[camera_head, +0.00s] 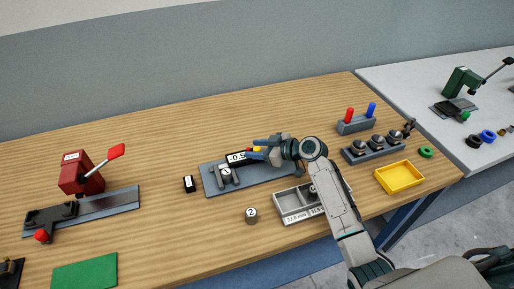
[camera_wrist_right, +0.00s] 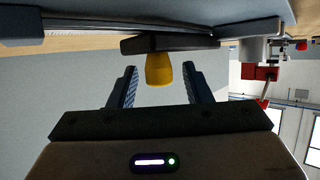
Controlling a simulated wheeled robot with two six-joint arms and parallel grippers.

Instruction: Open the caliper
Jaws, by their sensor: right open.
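In the right wrist view, the yellow knob (camera_wrist_right: 158,72) hangs from a dark slider (camera_wrist_right: 170,44). My right gripper (camera_head: 258,149) is open at the caliper. In its wrist view, the gripper (camera_wrist_right: 160,72) has one finger on each side of the knob, with gaps. My left gripper is out of view.
A grey cylinder marked 2 (camera_head: 251,215) stands in front, beside a labelled two-compartment tray (camera_head: 300,216). A small black block (camera_head: 189,184) stands left of the caliper. A red lever press (camera_head: 80,175) is further left. A yellow tray (camera_head: 381,183) and a plug rack (camera_head: 373,155) are right.

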